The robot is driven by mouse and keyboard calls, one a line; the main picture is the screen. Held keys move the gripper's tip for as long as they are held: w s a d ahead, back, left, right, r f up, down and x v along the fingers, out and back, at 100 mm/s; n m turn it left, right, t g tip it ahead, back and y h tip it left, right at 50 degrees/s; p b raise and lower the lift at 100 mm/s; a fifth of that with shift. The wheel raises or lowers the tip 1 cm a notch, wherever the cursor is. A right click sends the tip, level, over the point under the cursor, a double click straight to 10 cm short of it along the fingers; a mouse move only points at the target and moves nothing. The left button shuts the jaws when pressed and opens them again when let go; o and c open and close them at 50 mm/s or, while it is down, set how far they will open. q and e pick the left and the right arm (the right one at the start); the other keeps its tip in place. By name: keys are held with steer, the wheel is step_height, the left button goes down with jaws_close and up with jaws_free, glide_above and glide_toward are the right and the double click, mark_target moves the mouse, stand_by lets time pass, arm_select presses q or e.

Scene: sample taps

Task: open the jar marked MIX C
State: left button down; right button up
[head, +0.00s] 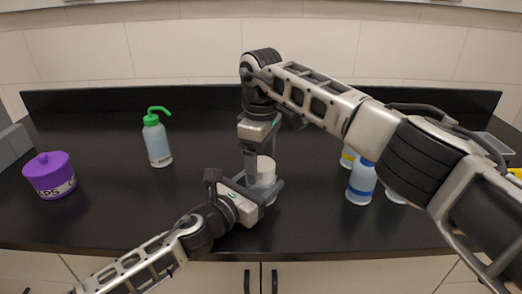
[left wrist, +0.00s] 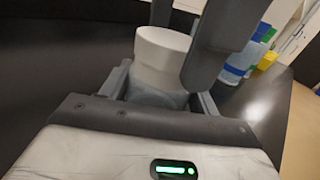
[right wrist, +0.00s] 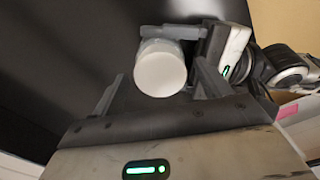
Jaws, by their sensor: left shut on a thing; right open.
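A jar (head: 262,180) with a white lid (head: 266,164) stands upright near the front middle of the bench. No marking on it is readable. My left gripper (head: 264,190) is shut around its body; the lid stands above the jaws in the left wrist view (left wrist: 162,58). My right gripper (head: 262,158) points down from above, open, with its fingers on either side of the lid. In the right wrist view, the round lid top (right wrist: 160,70) shows between the open fingers. I cannot tell whether either finger touches it.
A purple pot (head: 50,178) and a green-topped wash bottle (head: 157,143) stand on the left. A blue-banded bottle (head: 361,184) and other containers stand on the right, partly behind my right arm. A grey tray (head: 494,146) is at the far right. The front left of the bench is clear.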

steer(key=c, duration=1.1)
